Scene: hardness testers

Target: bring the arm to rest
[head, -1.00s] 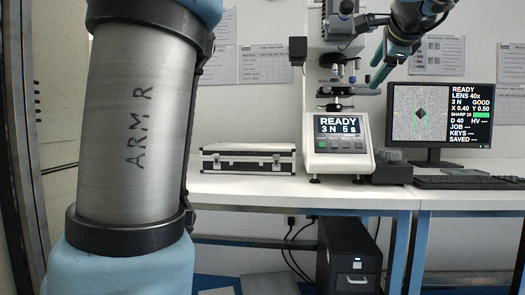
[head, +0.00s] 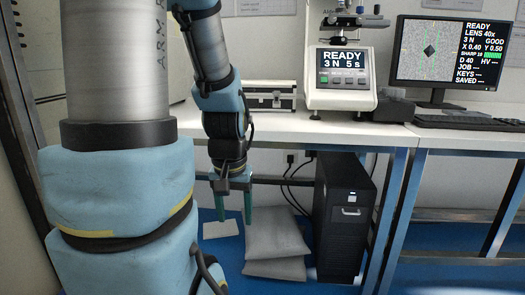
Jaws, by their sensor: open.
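My gripper (head: 234,214) hangs pointing down in front of the table's front edge, left of the black computer case. Its two green fingers are apart with nothing between them. My arm's large grey and blue links fill the left of the head view and hide part of the table and wall.
A white table (head: 290,128) bears a hardness tester (head: 341,98), a black-and-silver case (head: 268,96), a monitor (head: 448,55) and a keyboard (head: 468,123). Below stand a black computer case (head: 343,215) and grey cushions (head: 274,240) on a blue floor. A white sheet (head: 222,229) lies near the gripper.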

